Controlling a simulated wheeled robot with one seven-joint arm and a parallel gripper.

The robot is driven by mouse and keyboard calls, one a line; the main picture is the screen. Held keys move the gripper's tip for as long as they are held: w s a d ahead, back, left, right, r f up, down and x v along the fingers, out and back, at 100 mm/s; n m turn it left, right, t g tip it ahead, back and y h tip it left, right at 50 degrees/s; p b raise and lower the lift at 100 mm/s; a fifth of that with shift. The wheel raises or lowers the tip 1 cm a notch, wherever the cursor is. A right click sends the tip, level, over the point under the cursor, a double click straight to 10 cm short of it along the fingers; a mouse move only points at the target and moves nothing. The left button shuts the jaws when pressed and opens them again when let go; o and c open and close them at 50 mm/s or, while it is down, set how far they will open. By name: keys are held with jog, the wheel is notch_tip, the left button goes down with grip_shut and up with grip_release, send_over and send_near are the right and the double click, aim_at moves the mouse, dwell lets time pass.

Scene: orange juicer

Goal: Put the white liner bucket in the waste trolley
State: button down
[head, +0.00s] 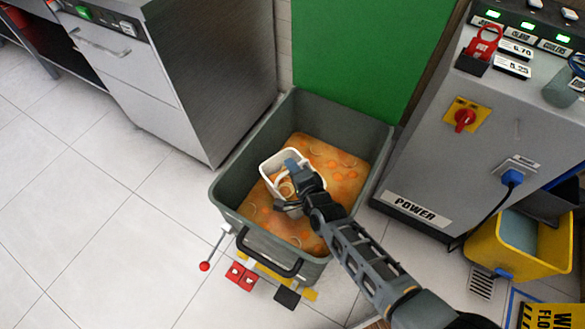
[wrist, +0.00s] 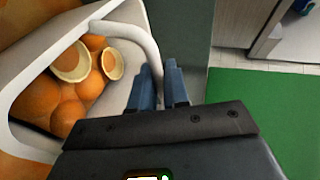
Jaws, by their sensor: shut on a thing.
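The white liner bucket (head: 281,157) shows in the head view within the outline of the grey waste trolley (head: 342,113). It also fills the left of the wrist view (wrist: 122,22), with oranges and cut halves inside. My gripper (wrist: 160,74) is shut on the bucket's white, curved handle, which passes between its two fingers. In the head view my gripper (head: 298,178) partly covers the bucket. The trolley holds an orange, pulpy layer with peels. I cannot tell whether the bucket's base touches that layer; its underside is hidden.
A steel cabinet (head: 195,70) stands left of the trolley and a grey power cabinet (head: 440,130) stands right. A green panel (head: 350,45) is behind. A yellow mop bucket (head: 520,250) stands at right. The tiled floor (head: 90,220) at left is clear. Red and black tags lie at the trolley's front.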

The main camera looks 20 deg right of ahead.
jog(key=c, duration=1.1)
grip_release()
jog(key=shift+s+f, duration=0.15)
jog(key=shift+f, duration=0.05)
jog(key=shift+r+p, duration=0.9)
jog(key=shift+p, duration=0.15)
jog(key=v, duration=0.7)
jog(key=shift+b, duration=0.4)
jog(key=shift+s, duration=0.1)
